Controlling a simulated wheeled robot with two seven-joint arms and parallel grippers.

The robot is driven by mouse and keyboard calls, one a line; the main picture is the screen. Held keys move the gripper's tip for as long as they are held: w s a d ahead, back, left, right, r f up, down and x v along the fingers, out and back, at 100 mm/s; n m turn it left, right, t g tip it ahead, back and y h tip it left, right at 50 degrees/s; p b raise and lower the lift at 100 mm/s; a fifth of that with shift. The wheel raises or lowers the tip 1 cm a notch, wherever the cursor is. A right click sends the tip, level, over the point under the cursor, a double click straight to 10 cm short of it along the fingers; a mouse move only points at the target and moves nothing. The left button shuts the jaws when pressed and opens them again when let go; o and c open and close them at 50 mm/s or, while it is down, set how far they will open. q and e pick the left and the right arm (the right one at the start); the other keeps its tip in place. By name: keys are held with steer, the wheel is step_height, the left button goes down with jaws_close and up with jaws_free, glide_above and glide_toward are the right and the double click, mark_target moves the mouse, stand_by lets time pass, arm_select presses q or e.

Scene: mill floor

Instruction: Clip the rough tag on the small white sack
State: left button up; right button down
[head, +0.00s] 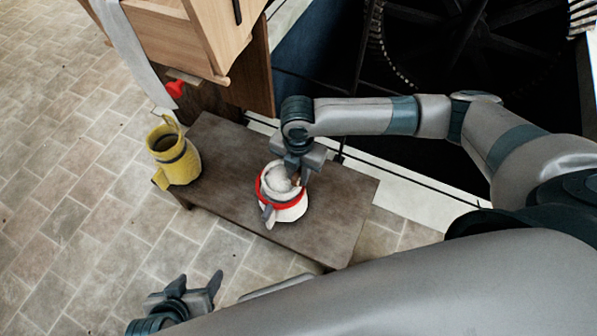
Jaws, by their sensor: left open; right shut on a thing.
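The small white sack (289,212) stands on the dark wooden bench, with a red band around it. A narrow grey piece (267,214), perhaps the rough tag, lies against its left front side; its texture is too small to tell. My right gripper (297,176) reaches down from behind and is shut on the sack's gathered top, which its fingers partly hide. My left gripper (197,286) is open and empty at the lower left, in front of the bench and apart from the sack.
The bench (335,225) is bare right of the white sack. A wooden cabinet (180,40) with a pale hanging strip and a red piece (175,89) stands behind. Dark wheel machinery (460,35) is at the back right.

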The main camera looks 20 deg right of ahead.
arm_select(q)
steer(key=shift+f, duration=0.2)
arm_select(e)
steer(key=shift+f, duration=1.35)
steer(key=shift+f, duration=0.25)
steer(key=c, duration=1.5)
jaws_free()
steer(key=shift+r, duration=0.55)
arm_select(q)
steer(key=s+a+f+g+y+p, duration=0.1)
steer(key=s+a+g+y+p, duration=0.1)
steer(key=a, duration=0.3)
steer(key=shift+s+a+f+g, duration=0.25)
steer(key=shift+s+f+g, duration=0.25)
steer(key=shift+s, duration=0.4)
arm_select(e)
step_height(320, 180, up, 16)
steer(key=shift+r, duration=0.15)
